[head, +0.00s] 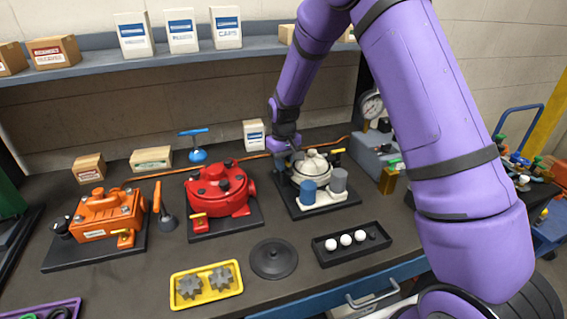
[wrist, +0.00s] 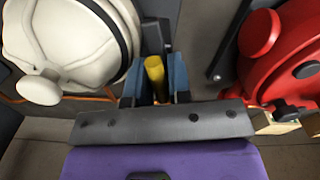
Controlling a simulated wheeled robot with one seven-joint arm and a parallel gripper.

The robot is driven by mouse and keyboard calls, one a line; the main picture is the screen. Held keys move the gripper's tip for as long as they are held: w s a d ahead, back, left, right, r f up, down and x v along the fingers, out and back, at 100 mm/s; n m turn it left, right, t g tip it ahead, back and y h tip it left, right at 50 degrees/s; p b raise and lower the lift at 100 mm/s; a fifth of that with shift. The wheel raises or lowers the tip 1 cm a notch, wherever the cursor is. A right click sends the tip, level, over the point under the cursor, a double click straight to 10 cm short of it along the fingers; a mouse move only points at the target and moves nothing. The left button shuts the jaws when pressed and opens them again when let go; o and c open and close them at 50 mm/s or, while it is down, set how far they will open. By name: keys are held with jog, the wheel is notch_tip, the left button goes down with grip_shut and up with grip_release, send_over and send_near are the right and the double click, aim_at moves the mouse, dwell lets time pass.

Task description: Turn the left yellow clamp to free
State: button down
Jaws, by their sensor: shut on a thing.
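A white round housing (head: 314,166) stands on a dark base plate (head: 340,201). My gripper (head: 293,156) is at its left rear side. In the wrist view, the blue fingers of my gripper (wrist: 155,77) are shut on a yellow clamp (wrist: 154,68) beside the white housing (wrist: 70,40). The head view hides this clamp behind my gripper. Another yellow clamp (head: 336,152) shows at the housing's right rear.
A red motor (head: 220,188) stands just left, also near my gripper in the wrist view (wrist: 285,55). An orange motor (head: 105,212) is farther left.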

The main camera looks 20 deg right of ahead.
jog(key=shift+w+m, duration=0.1)
jog(key=shift+m, duration=1.4)
jog(key=c, duration=1)
grip_release()
jog(key=shift+c, duration=0.2)
jog(key=shift+r, duration=0.15)
notch_tip(320, 180, up, 11)
jog(key=shift+f, duration=0.2)
